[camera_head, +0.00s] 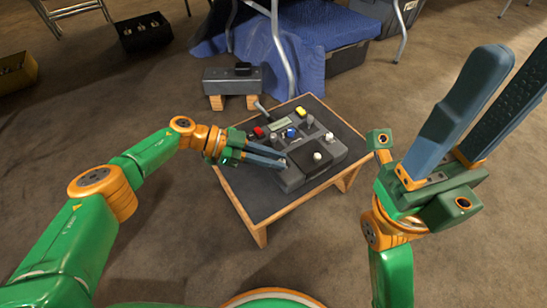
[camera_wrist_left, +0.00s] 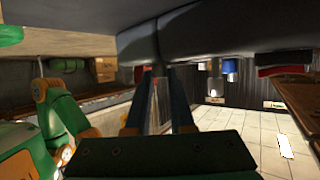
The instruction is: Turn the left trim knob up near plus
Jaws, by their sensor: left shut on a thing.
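The grey control console (camera_head: 300,140) sits on a low wooden table with a dark top. It carries a small display (camera_head: 285,122), a red control (camera_head: 258,131), a blue one (camera_head: 291,133), a yellow one (camera_head: 300,112) and a white knob (camera_head: 317,156). My left gripper (camera_head: 283,163) reaches in from the left, its blue fingers at the console's near-left part. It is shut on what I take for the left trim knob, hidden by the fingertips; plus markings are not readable. In the left wrist view a dark grey body fills the top above the fingers (camera_wrist_left: 158,105). My right gripper (camera_head: 480,110) is open and empty.
The low table (camera_head: 250,205) has bare dark top left of the console. A grey box on wooden blocks (camera_head: 232,80) stands behind it. A blue-draped stand (camera_head: 325,40) is further back. My right gripper hangs over the floor right of the table.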

